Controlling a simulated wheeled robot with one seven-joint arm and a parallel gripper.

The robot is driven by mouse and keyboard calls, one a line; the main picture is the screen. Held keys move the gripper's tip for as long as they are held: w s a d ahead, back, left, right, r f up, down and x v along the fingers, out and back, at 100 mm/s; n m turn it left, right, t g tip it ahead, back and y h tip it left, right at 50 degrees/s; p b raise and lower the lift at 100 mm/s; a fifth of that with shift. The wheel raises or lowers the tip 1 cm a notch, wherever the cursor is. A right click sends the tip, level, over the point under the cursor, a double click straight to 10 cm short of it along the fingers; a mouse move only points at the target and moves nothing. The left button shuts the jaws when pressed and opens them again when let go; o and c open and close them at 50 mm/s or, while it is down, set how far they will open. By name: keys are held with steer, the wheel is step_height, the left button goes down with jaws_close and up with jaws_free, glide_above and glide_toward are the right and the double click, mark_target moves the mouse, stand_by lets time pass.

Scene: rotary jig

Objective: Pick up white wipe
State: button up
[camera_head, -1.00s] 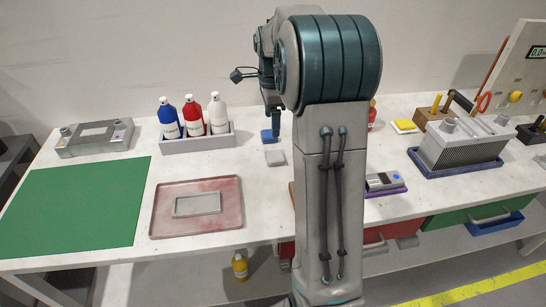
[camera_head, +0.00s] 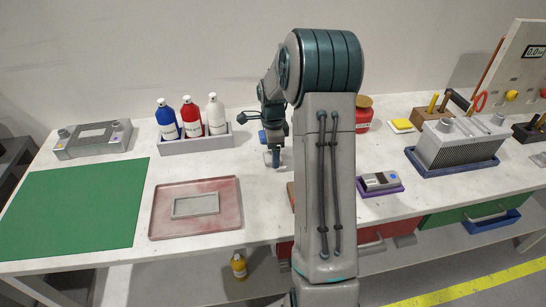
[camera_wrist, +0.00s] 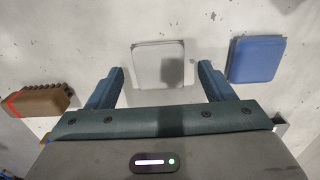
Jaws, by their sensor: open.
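The white wipe (camera_wrist: 158,62) is a flat, pale square on the light tabletop. In the wrist view it lies ahead of my gripper (camera_wrist: 161,72), between the lines of its two fingers. My gripper is open and empty, with its fingers apart. In the head view my gripper (camera_head: 273,160) points down over the table, right of the bottle tray, and largely hides the white wipe. A blue wipe (camera_wrist: 256,59) lies just right of the white one in the wrist view. I cannot tell the exact height of the fingertips above the table.
A grey tray (camera_head: 213,141) with blue, red and white bottles stands left of my gripper. A reddish tray (camera_head: 225,216) and a green mat (camera_head: 75,210) lie farther left. A brown brush-like block (camera_wrist: 38,100) sits left in the wrist view. A red jar (camera_head: 363,118) stands to the right.

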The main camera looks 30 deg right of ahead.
steer(key=shift+f, duration=0.4)
steer(key=shift+c, duration=0.2)
steer(key=c, duration=1)
steer(key=shift+r, duration=0.1)
steer(key=shift+r, duration=0.35)
step_height(320, 180, up, 3)
steer(key=shift+r+b, duration=0.1)
steer(key=shift+b, duration=0.2)
steer(key=s+d+r+b, duration=0.1)
steer(key=s+d+r, duration=0.5)
steer(key=d, duration=0.4)
steer(key=shift+r, duration=0.45)
steer(key=shift+o, duration=0.4)
steer(key=shift+s, duration=0.15)
